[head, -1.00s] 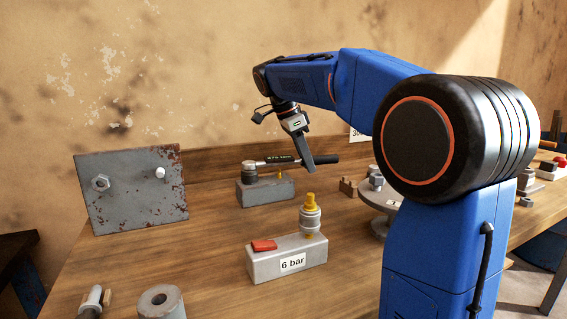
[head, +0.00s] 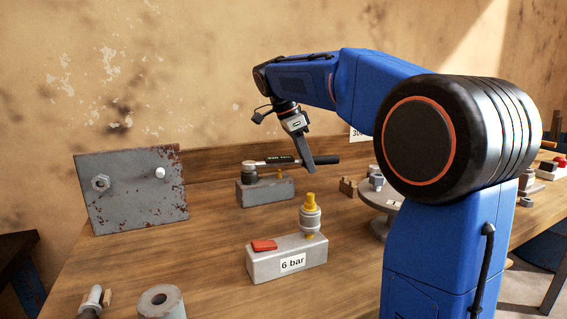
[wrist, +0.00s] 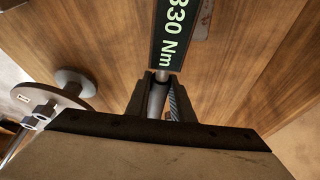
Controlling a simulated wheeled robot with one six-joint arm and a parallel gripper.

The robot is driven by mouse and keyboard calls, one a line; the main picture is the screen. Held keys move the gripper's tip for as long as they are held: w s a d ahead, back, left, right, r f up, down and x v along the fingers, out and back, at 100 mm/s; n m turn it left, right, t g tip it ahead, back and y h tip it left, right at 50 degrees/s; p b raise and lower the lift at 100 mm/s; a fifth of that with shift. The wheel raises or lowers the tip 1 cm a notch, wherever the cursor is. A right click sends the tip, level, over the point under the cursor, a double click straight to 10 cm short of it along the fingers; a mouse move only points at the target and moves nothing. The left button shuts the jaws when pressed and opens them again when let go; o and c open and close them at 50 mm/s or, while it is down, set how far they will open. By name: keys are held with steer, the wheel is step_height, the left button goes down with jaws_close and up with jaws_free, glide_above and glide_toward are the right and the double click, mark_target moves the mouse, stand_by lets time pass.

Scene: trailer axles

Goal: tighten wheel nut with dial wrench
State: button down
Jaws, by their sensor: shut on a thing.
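The dial wrench (head: 265,162) lies level across a grey block (head: 262,194) in the head view. Its round head (head: 250,169) is over the block's left part; any nut beneath it is hidden. My gripper (head: 309,162) is shut on the wrench between its dark display and the black handle (head: 326,160). In the wrist view, the fingers of my gripper (wrist: 160,98) close around the grey shaft, and the display (wrist: 176,30) reads 330 Nm. A rusty plate (head: 135,205) at the left carries a hex nut (head: 100,183) and a white stud (head: 160,172).
A grey block labelled 6 bar (head: 288,259) with a red lever and a yellow-topped fitting (head: 311,215) stands in front. A round disc stand (head: 375,198) is right of the wrench. The wall is close behind.

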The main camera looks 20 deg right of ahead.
steer(key=shift+w+d, duration=0.1)
steer(key=shift+w, duration=0.25)
steer(key=shift+n, duration=0.3)
steer(key=shift+r, duration=2.25)
steer(key=shift+d, duration=0.1)
